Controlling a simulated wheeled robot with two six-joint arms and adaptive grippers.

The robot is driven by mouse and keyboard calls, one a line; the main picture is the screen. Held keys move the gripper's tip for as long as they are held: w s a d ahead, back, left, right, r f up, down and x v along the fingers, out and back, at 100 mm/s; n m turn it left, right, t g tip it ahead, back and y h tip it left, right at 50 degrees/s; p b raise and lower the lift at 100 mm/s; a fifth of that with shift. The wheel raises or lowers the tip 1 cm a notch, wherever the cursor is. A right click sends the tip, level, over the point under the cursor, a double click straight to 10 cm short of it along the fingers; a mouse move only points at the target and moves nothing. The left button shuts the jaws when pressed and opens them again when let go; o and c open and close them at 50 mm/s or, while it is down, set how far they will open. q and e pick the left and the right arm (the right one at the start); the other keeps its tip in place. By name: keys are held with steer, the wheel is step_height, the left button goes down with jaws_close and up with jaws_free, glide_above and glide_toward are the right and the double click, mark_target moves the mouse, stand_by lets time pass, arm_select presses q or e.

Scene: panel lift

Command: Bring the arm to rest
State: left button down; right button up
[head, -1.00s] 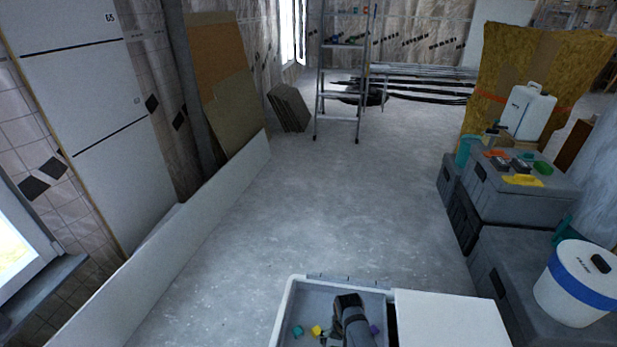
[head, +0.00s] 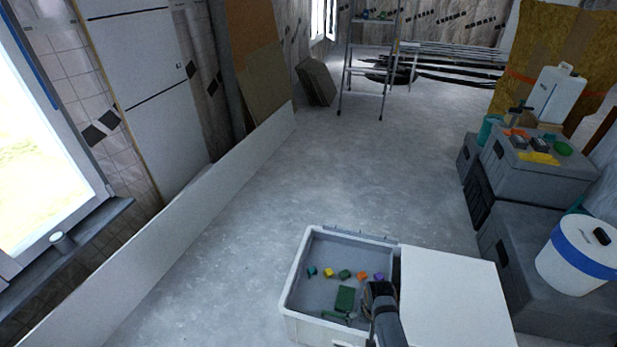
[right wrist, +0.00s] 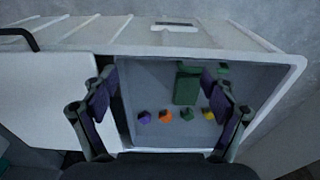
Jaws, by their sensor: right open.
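My right gripper (head: 379,291) is over the right side of an open grey-white bin (head: 296,290) in the head view. In the right wrist view its two fingers (right wrist: 162,98) are spread apart with nothing between them, above the bin. My left gripper is not in view. In the bin lie several small blocks, among them a yellow one (head: 328,272), an orange one (head: 362,276) and a purple one (head: 378,277).
A white lid or panel (head: 450,290) adjoins the bin on the right. Grey toolboxes (head: 535,255) and a white bucket with a blue band (head: 575,262) stand at the right. A long white panel (head: 190,230) leans at the left. A ladder (head: 365,75) stands far back; the middle floor is clear.

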steer(key=s+d+r+n+t, duration=0.25)
steer(key=s+r, duration=0.35)
steer(key=r, duration=0.3)
steer(key=s+d+r+n+t, duration=0.1)
steer(key=s+d+r, duration=0.4)
steer(key=r, duration=0.5)
steer(key=s+d+f+g, duration=0.1)
steer(key=s+f, duration=0.2)
steer(key=f, duration=0.8)
steer(key=s+d+f+g, duration=0.1)
steer(key=s+f, duration=0.2)
steer(key=f, duration=0.9)
steer(key=s+d+f, duration=0.1)
steer(key=s+f, duration=0.1)
steer(key=f, duration=0.9)
steer(key=s+f, duration=0.6)
steer(key=s, duration=0.3)
arm_select(q)
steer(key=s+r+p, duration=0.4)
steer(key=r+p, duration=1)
steer(key=p, duration=0.1)
arm_select(e)
steer(key=s+r, duration=0.5)
steer(key=r, duration=0.7)
steer(key=shift+r+g+h, duration=0.3)
steer(key=shift+r+g, duration=0.05)
steer(key=shift+g, duration=0.1)
